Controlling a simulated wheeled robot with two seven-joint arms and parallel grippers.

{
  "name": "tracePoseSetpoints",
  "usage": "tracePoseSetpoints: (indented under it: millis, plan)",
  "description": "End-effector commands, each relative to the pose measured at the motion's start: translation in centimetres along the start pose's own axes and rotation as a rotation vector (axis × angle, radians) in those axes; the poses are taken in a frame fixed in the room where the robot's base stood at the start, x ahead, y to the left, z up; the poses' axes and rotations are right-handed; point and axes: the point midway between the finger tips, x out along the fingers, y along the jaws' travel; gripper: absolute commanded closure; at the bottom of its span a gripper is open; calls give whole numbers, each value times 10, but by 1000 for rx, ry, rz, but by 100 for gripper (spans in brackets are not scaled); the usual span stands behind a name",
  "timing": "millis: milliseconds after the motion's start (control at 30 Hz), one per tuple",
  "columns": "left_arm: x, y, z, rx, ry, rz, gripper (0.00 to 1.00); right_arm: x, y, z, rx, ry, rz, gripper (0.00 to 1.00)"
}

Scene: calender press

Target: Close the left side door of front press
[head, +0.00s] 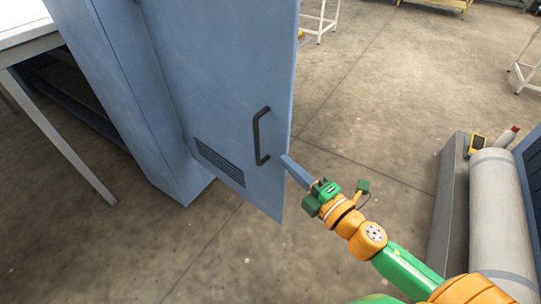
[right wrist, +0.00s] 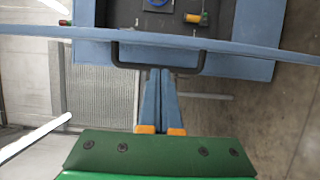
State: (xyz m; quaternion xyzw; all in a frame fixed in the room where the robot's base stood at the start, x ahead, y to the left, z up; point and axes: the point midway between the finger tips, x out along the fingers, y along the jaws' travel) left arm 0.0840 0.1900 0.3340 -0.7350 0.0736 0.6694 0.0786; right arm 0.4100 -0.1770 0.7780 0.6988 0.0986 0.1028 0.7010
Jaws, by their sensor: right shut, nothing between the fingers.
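The blue side door (head: 222,80) of the press stands open in the head view, with a dark bar handle (head: 257,137) near its right edge and a vent grille low down. My right gripper (head: 285,160) is shut and empty, its fingertips close to the door's edge just right of the handle's lower end. In the right wrist view the door (right wrist: 240,47) shows edge-on, and the shut fingers of the gripper (right wrist: 159,73) point at the handle (right wrist: 127,66). Whether they touch it I cannot tell. My left gripper is out of view.
The blue press cabinet (head: 128,100) stands left of the door. A white-topped table (head: 25,35) is at the far left. The concrete floor between is clear.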

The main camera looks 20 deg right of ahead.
Motion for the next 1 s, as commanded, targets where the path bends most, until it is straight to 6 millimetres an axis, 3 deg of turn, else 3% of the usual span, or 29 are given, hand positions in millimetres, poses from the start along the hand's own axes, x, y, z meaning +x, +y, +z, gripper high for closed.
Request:
tracePoseSetpoints:
  millis: [200, 400, 1000]
  plan:
    - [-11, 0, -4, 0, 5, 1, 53, 46, 4, 1, 0, -3, 3, 100]
    - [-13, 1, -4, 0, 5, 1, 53, 75, 1, 1, 2, -3, -1, 100]
    - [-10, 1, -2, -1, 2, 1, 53, 84, -1, 5, 0, 11, -3, 100]
